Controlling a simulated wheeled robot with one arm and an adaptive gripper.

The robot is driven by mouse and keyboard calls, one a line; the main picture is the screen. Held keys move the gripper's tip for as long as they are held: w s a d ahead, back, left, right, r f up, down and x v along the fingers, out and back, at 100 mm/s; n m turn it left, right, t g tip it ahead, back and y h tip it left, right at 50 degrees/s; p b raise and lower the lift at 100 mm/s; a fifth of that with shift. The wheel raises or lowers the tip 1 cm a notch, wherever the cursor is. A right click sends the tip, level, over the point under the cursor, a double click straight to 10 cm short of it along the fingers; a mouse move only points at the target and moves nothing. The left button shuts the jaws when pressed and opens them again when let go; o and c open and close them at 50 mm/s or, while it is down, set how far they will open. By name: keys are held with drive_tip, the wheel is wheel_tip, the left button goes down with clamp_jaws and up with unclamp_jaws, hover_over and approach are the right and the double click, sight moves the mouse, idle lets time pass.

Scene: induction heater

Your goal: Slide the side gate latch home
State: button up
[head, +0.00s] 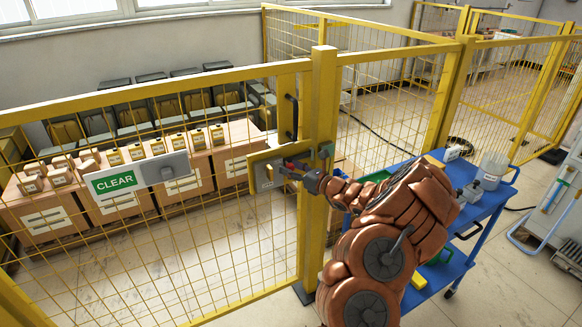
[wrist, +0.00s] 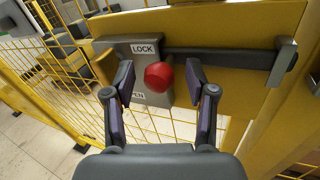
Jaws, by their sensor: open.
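The side gate latch is a dark bar (wrist: 225,55) with a round red knob (wrist: 159,76) on a grey plate. The plate carries a LOCK label (wrist: 143,48) above and a partly hidden label ending in PEN (wrist: 137,96) below. The bar runs right from behind the knob to a grey bracket (wrist: 282,62); I cannot tell how far it enters. My gripper (wrist: 160,87) is open, with one finger on each side of the knob and visible gaps between. In the head view my gripper (head: 291,169) is at the gate's yellow latch plate (head: 265,178).
The yellow mesh gate carries a green CLEAR sign (head: 115,182) and a dark handle (head: 291,118) above the latch. A yellow post (head: 322,100) stands right of it. A blue cart (head: 480,215) stands beside my arm. Boxes (head: 120,205) stand behind the mesh.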

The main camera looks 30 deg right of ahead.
drive_tip(key=shift+w+a, duration=0.1)
drive_tip(key=shift+w, duration=0.1)
clamp_jaws()
idle(0.5)
